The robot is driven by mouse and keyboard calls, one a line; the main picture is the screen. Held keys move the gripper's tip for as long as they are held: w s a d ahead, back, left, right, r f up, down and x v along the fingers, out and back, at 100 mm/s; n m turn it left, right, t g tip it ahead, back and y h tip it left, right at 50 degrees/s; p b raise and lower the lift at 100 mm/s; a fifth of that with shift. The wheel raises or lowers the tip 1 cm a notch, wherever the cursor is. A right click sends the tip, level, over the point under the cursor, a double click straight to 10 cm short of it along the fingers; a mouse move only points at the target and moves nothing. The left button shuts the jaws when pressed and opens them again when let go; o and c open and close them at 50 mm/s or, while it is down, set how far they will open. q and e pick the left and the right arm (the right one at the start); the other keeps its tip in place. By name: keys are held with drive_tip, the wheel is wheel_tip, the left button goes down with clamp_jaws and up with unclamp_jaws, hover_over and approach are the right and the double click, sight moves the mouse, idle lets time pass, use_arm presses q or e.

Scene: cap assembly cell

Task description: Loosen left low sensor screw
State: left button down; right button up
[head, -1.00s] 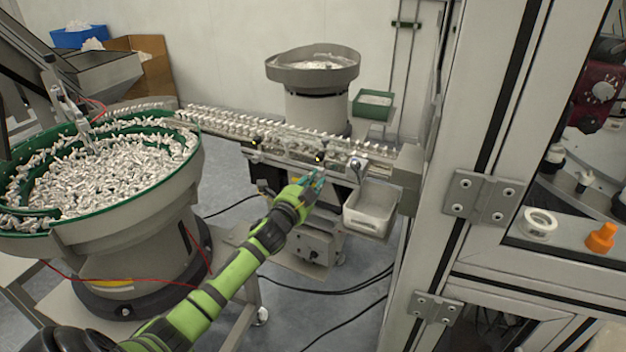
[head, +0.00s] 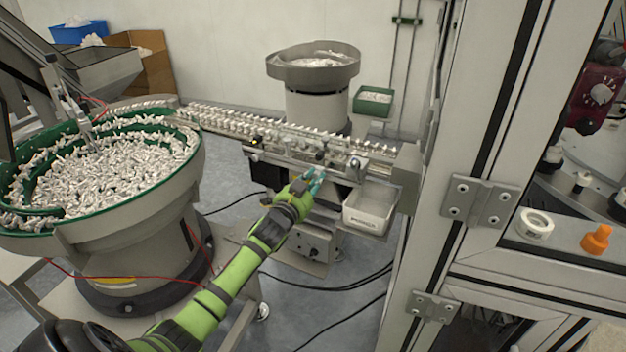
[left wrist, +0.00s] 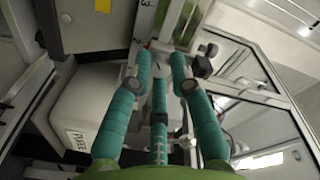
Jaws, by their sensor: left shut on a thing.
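My left gripper (head: 317,178) reaches in from the left to the underside of the feed rail (head: 290,143), left of the white bin. Its teal fingers are shut on a small part there, at the place of the low sensor screw. The fingers hide this part almost fully in the head view. In the left wrist view the fingertips (left wrist: 161,58) stand on either side of it, and its shape is too small to make out. A small dark sensor (head: 320,156) sits on the rail just above the fingers. My right gripper is not in view.
The white bin (head: 369,208) hangs close right of my gripper. A large bowl feeder (head: 120,235) full of white parts stands at the left, a smaller bowl (head: 313,72) behind the rail. A machine frame (head: 450,150) bounds the right side. Cables lie on the floor.

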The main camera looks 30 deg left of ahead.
use_arm(q)
drive_tip(key=shift+r, duration=0.1)
drive_tip(key=c, duration=1.1)
unclamp_jaws()
drive_tip(key=shift+s, duration=0.25)
drive_tip(key=s, duration=0.3)
drive_tip(key=s+d, duration=0.1)
drive_tip(key=s, duration=0.7)
drive_tip(key=shift+s+d, duration=0.25)
drive_tip(key=shift+d, duration=0.05)
